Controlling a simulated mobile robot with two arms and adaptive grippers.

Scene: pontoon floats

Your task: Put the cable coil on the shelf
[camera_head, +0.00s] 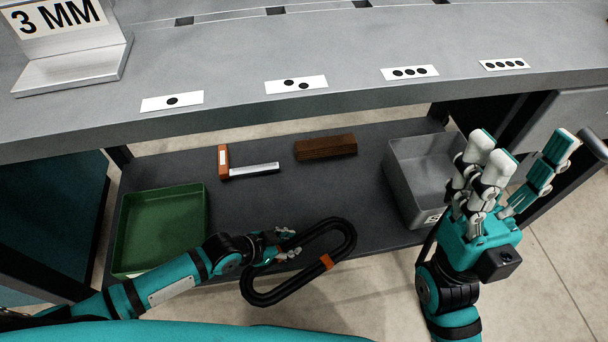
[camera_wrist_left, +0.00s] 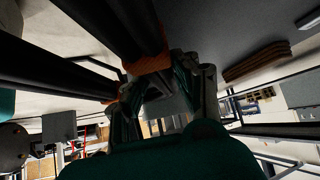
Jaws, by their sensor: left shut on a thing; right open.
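The cable coil (camera_head: 346,237) is a black elongated loop with an orange band. It also shows large and close in the left wrist view (camera_wrist_left: 120,25). My left gripper (camera_head: 287,245) is shut on the coil's left side and holds it in front of the lower shelf's front edge. The grey shelf (camera_head: 270,205) lies under the workbench, and the coil overlaps its front part in the head view; I cannot tell the height of the coil over it. My right gripper (camera_head: 520,170) is open and empty, raised at the right in front of the grey bin.
On the shelf are a green tray (camera_head: 204,215) at left, an orange-and-silver tool (camera_head: 250,170), a brown ribbed block (camera_head: 325,147) and a grey bin (camera_head: 397,190) at right. The bench top (camera_head: 220,85) overhangs the shelf. Bare shelf lies between tray and bin.

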